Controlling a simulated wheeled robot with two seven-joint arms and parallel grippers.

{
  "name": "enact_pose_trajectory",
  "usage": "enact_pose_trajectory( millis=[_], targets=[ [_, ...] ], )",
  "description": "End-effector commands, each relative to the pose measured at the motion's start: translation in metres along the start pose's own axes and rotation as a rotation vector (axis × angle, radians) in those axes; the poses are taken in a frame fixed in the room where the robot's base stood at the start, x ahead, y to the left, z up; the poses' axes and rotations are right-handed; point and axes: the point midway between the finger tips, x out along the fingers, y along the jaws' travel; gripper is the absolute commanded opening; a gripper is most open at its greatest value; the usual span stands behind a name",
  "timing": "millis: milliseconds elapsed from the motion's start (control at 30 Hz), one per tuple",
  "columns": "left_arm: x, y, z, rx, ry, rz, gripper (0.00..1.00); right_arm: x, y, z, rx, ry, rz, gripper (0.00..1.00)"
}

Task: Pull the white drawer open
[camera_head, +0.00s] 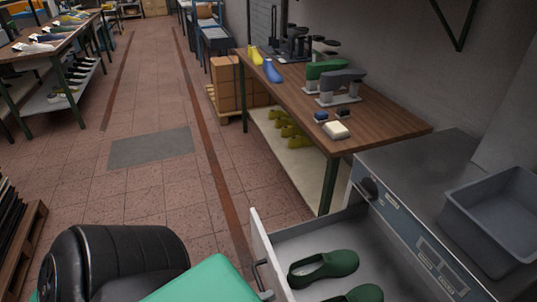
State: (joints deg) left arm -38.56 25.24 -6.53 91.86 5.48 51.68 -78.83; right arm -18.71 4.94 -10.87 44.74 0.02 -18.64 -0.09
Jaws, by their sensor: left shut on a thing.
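The white drawer (259,236) is at the bottom right, pulled out from a grey metal cabinet. Its dark bar handle (258,271) is on the outer side of the front panel. My right gripper is not in view.
A grey bin (494,219) stands on the cabinet top (413,183). A wooden workbench (320,113) behind it holds lasts, tools and small blocks. Tiled floor (150,195) is open to the left. A pallet stack (20,230) stands at the left edge.

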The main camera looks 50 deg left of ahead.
Motion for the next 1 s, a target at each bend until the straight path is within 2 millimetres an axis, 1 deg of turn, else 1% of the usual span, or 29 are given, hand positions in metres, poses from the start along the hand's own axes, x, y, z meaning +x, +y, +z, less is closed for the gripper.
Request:
enact_pose_trajectory(
  millis=[200, 233, 300, 567, 667, 767, 833, 1000],
  targets=[
    [-0.001, 0.002, 0.0, -0.001, -0.001, 0.004, 0.0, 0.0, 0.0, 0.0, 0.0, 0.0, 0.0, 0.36],
    [-0.001, 0.002, 0.0, -0.001, -0.001, 0.004, 0.18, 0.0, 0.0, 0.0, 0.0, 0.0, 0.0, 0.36],
    [-0.001, 0.001, 0.0, -0.001, -0.001, 0.004, 0.32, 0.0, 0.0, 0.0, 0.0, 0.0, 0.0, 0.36],
    [0.0, 0.001, 0.0, 0.0, -0.001, 0.002, 0.33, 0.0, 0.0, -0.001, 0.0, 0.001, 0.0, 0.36],
    [-0.004, 0.001, 0.0, 0.0, -0.001, 0.003, 0.33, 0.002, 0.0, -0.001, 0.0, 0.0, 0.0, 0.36],
    [-0.016, 0.003, 0.0, 0.0, -0.002, 0.004, 0.33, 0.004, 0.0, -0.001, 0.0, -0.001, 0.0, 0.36],
    [-0.029, 0.003, 0.0, 0.0, -0.003, 0.005, 0.33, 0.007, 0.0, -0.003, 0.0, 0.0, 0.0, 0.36],
    [-0.07, 0.004, -0.001, -0.001, -0.003, 0.007, 0.33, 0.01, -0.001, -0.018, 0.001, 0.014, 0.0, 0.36]
  ],
)
